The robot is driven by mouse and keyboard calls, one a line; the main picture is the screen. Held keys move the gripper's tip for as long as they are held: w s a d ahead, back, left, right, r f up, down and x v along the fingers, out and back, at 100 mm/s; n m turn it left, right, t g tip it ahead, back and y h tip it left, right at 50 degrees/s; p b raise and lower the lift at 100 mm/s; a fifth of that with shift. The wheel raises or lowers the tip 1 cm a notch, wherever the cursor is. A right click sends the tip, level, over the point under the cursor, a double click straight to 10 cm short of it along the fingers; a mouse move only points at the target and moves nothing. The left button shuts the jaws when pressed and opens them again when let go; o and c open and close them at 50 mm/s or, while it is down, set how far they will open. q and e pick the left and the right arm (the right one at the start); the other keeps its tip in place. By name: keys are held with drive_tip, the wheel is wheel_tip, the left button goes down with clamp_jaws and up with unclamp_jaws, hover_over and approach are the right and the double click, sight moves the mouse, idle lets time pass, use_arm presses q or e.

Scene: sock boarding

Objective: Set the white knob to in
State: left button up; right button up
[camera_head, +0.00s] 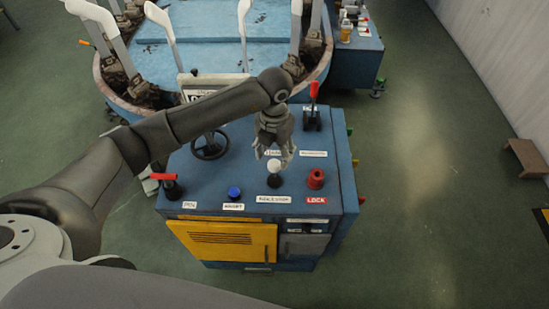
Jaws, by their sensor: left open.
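The white knob (274,166) is a pale ball on a dark base on top of the blue control cabinet (190,154), behind a label that seems to read "BOARD ROOM", though it is small and unsure. My left gripper (274,157) is open and points down just above and behind the knob, its fingers spread to either side. I cannot tell whether a finger touches the knob. The label behind the knob is partly hidden by the gripper. My right gripper is not in view.
On the cabinet stand a blue button (234,193), a red knob (316,179) by a "LOCK" label, a black handwheel (210,146) and red-handled levers (313,92) (168,182). Behind is a round machine with white sock boards (244,30).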

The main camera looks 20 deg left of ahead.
sight(275, 163)
use_arm(q)
drive_tip(key=shift+f+p, duration=0.35)
drive_tip(key=shift+f, duration=1.8)
drive_tip(key=shift+c, duration=0.5)
clamp_jaws()
